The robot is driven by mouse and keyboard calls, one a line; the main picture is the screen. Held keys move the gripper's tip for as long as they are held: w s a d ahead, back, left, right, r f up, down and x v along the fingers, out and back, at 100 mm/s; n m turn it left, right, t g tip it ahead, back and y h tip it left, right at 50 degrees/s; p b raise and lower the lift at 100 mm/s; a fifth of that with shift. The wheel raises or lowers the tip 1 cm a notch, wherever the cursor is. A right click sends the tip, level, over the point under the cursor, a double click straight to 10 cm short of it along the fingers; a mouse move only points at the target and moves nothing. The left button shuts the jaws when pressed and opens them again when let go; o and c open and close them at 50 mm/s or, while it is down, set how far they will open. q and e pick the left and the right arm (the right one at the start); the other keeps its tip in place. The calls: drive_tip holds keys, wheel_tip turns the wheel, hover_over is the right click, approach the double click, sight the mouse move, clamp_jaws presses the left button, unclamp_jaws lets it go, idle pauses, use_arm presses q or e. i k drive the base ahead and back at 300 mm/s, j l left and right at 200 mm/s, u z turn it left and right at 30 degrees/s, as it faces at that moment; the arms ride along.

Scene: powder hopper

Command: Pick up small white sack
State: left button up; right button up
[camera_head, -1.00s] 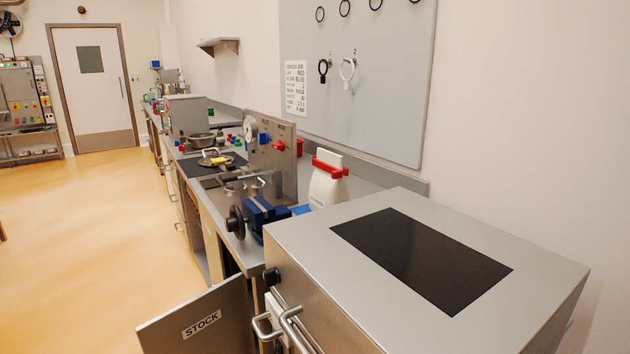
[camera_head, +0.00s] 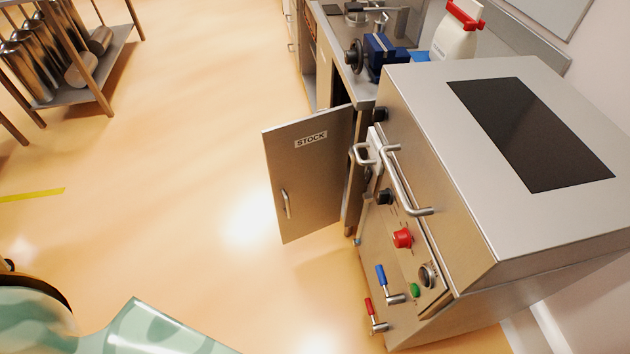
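A white sack-like thing (camera_head: 456,33) with a red clip across its top stands upright on the counter, at the upper right of the head view behind the steel cabinet. Its lower part is hidden by the cabinet's top and the blue vise, and I cannot tell whether it is the small white sack. No other white sack shows. Neither of my grippers is in view.
A steel cabinet (camera_head: 432,95) with a dark top panel, knobs and levers fills the right. An open STOCK door (camera_head: 305,175) juts out beside it. A blue vise (camera_head: 387,52) sits on the counter. A rack with metal cylinders (camera_head: 75,85) stands upper left. The floor between is clear.

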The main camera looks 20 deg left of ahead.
sight(450, 41)
drive_tip(key=j+z, duration=0.1)
drive_tip(key=z, duration=0.35)
drive_tip(key=i+j+z, duration=0.1)
drive_tip(key=z, duration=0.35)
drive_tip(key=j+z, duration=0.2)
drive_tip(key=z, duration=0.25)
drive_tip(key=j+z, duration=0.25)
drive_tip(key=j, duration=0.25)
drive_tip(key=k+j+z, duration=0.1)
drive_tip(key=j+z, duration=0.15)
drive_tip(key=j, duration=0.2)
drive_tip(key=k+j+z, duration=0.25)
drive_tip(key=j, duration=0.25)
drive_tip(key=i, duration=0.1)
